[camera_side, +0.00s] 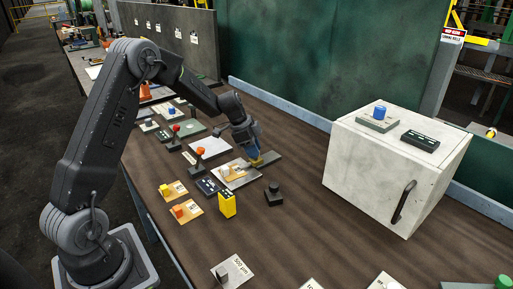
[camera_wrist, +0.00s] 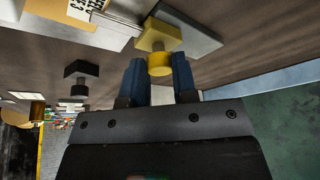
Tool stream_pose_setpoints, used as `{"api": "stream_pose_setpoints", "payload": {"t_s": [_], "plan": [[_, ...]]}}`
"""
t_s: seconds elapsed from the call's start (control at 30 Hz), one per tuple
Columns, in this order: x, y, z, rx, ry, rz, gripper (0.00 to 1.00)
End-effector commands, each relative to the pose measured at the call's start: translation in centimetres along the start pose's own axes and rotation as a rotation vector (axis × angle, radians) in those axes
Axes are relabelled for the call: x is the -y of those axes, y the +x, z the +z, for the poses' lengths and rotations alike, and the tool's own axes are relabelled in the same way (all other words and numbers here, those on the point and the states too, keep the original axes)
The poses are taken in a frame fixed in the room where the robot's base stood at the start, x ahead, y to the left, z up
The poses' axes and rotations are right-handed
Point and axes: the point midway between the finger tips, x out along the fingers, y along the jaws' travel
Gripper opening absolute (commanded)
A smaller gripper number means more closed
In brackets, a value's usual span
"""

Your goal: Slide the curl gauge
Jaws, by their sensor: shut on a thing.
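The curl gauge appears to be the grey plate (camera_side: 268,157) with a yellow slider and knob on it, lying mid-table in the side view. In the wrist view the grey plate (camera_wrist: 203,40) runs behind the yellow slider block (camera_wrist: 158,34), and the round yellow knob (camera_wrist: 160,65) points toward me. My gripper (camera_side: 254,154) reaches down over the slider. In the wrist view its two blue fingers (camera_wrist: 158,74) stand on either side of the knob, shut on it. The fingers partly hide the slider in the side view.
A tan card (camera_side: 232,172) on a pale plate lies left of the gauge. A black knobbed block (camera_side: 274,194) and a yellow block (camera_side: 227,204) stand nearer. A large white box (camera_side: 385,180) with a black handle stands right. Bare table lies between gauge and box.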

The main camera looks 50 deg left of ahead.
Motion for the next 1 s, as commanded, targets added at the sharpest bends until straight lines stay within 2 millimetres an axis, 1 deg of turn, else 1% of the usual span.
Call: {"api": "stream_pose_setpoints", "payload": {"t_s": [0.03,0.13,0.17,0.4,0.43,0.63,0.73,0.87,1.0], "plan": [[-0.3,-0.1,0.3,0.004,0.000,0.012,0.00],[-0.3,-0.1,0.3,0.005,0.000,0.014,0.00],[-0.3,-0.1,0.3,0.005,0.000,0.015,0.28],[-0.2,0.0,0.3,0.004,0.000,0.012,0.51],[-0.2,0.0,0.2,0.004,0.000,0.011,0.52],[-0.2,-0.1,0.2,0.004,0.000,0.009,0.52],[-0.1,-0.5,0.2,0.003,0.001,0.007,0.52],[-0.1,-2.2,0.1,0.002,0.001,0.005,0.52],[0.0,-5.3,0.2,0.002,0.001,0.003,0.52]]}}
